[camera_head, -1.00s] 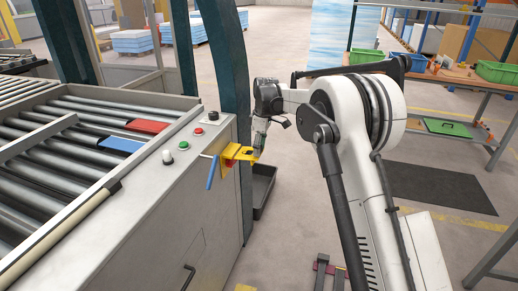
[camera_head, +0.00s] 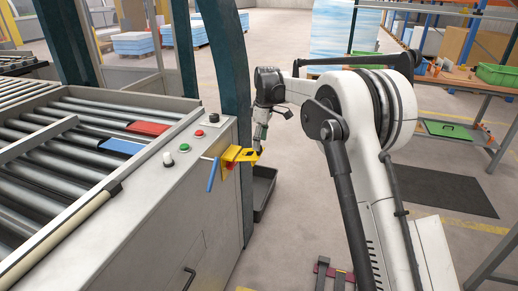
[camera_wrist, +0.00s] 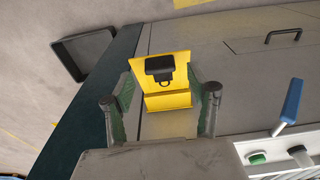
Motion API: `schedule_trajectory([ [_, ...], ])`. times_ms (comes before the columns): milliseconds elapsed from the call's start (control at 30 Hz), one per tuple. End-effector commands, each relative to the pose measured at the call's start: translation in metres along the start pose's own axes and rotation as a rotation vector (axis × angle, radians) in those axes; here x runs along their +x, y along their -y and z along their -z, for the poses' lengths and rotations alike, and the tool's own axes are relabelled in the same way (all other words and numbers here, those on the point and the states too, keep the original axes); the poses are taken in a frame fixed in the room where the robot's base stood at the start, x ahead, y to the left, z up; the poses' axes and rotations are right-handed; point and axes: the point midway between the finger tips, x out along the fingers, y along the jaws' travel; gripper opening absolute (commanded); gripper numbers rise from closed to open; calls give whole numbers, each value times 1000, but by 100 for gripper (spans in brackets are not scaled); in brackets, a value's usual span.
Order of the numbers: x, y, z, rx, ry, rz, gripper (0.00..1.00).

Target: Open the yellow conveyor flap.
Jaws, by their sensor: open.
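The yellow flap (camera_head: 238,154) projects from the right side of the conveyor's grey cabinet, near its top edge. In the wrist view its yellow plate (camera_wrist: 176,62) carries a black latch-like piece (camera_wrist: 160,68). My gripper (camera_head: 258,145) is at the flap's outer right end in the head view. In the wrist view my gripper (camera_wrist: 160,98) is open, with one finger on each side of the yellow piece. Whether either finger touches it I cannot tell.
A blue lever (camera_head: 212,173) stands close to the flap. Green (camera_head: 184,147) and red (camera_head: 199,133) buttons sit on the cabinet top. A dark bin (camera_head: 264,190) is on the floor beside the cabinet. A dark green post (camera_head: 228,60) rises behind. Open floor lies to the right.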

Motion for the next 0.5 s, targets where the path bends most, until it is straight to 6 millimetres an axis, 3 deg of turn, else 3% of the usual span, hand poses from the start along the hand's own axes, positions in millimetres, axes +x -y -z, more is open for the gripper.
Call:
schedule_trajectory([
  [200,-44,0,0,0,-1,0,54],
  [500,-74,0,1,0,-1,0,54],
])
